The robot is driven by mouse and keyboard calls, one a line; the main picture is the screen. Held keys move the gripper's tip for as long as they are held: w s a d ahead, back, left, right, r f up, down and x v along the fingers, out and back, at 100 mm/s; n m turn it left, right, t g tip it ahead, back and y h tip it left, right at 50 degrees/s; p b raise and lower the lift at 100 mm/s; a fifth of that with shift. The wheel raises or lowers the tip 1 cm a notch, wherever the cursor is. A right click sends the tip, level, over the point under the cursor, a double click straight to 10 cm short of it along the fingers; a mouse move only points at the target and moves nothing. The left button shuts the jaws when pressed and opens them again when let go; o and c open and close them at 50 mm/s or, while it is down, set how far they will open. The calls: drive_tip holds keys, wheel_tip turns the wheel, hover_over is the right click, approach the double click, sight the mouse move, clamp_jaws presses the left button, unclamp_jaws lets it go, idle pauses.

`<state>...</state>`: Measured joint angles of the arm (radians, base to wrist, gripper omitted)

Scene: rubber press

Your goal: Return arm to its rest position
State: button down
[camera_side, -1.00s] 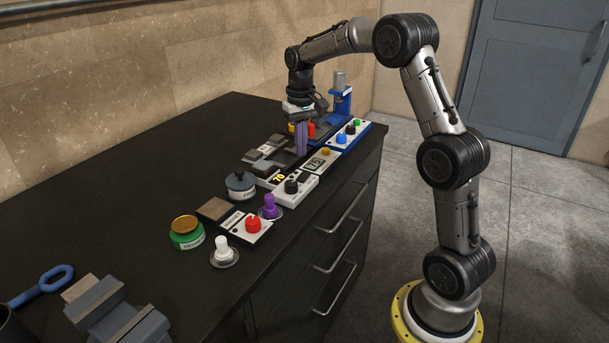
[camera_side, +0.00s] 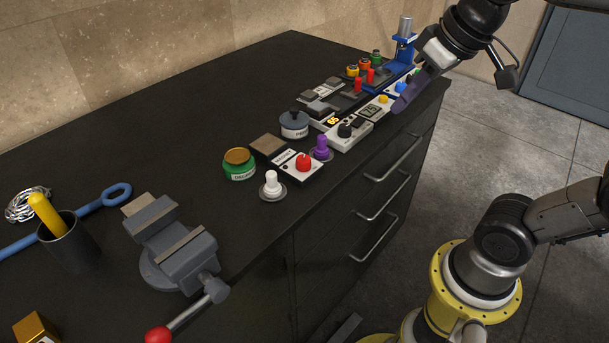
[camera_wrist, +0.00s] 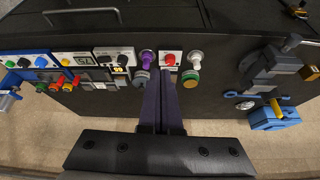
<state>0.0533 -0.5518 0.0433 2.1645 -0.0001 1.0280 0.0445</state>
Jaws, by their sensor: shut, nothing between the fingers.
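My gripper (camera_side: 403,103) is in the upper right of the side view, above the right edge of the dark workbench (camera_side: 190,130). Its purple fingers are together with nothing between them. They point down and to the left and appear clear of the devices behind them. In the wrist view the purple fingers of my gripper (camera_wrist: 160,78) lie side by side, closed, over the bench. The row of press controls lies beyond the fingertips, with a display module (camera_side: 369,111) and a white module with a black knob (camera_side: 345,131).
A blue stand (camera_side: 404,48) rises at the bench's far end. A grey vise (camera_side: 178,247) is clamped at the near edge, with a dark cup (camera_side: 68,248) to its left. A green-and-gold container (camera_side: 239,164) stands mid-bench. The floor right of the bench (camera_side: 480,150) is open.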

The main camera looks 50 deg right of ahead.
drive_tip(key=s+a+f+n, duration=0.1)
drive_tip(key=s+f, duration=0.5)
drive_tip(key=f, duration=0.1)
drive_tip(key=shift+s, duration=0.3)
drive_tip(key=shift+a, duration=0.1)
